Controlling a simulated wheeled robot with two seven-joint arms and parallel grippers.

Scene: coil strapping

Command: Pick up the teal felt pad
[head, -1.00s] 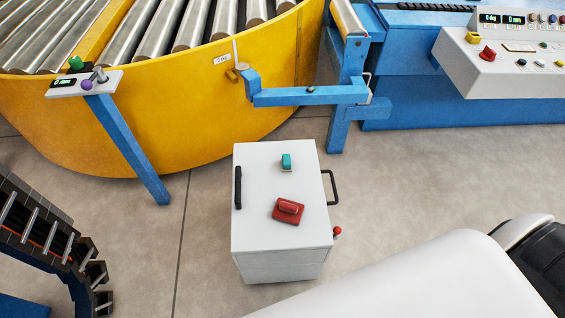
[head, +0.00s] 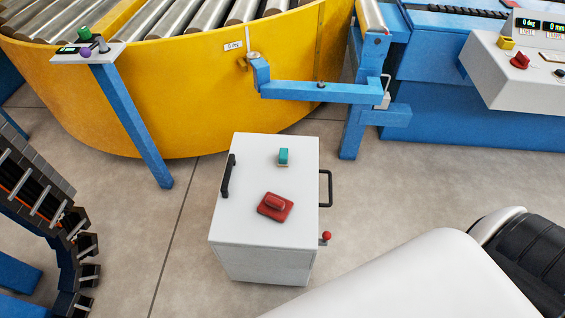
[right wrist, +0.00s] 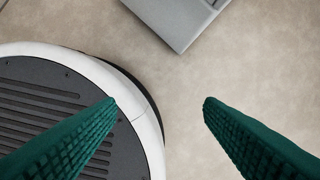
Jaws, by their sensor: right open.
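The teal felt pad (head: 283,156) is a small block on top of a white cabinet (head: 245,190), towards its far edge, in the head view. A red block with a raised handle (head: 275,206) lies nearer on the same top. My right gripper (right wrist: 158,103) shows in the right wrist view with its two green ribbed fingers wide apart and nothing between them. It is over the floor beside my round base. The pad is not recognisable in the right wrist view. My left gripper is in neither view.
The cabinet has black side handles and a red knob (head: 326,236). A yellow curved conveyor (head: 180,95) and a blue swing arm (head: 325,91) stand behind it. A control console (head: 520,75) is at the right. A dark chain-like track (head: 40,200) is at the left. Floor around the cabinet is bare.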

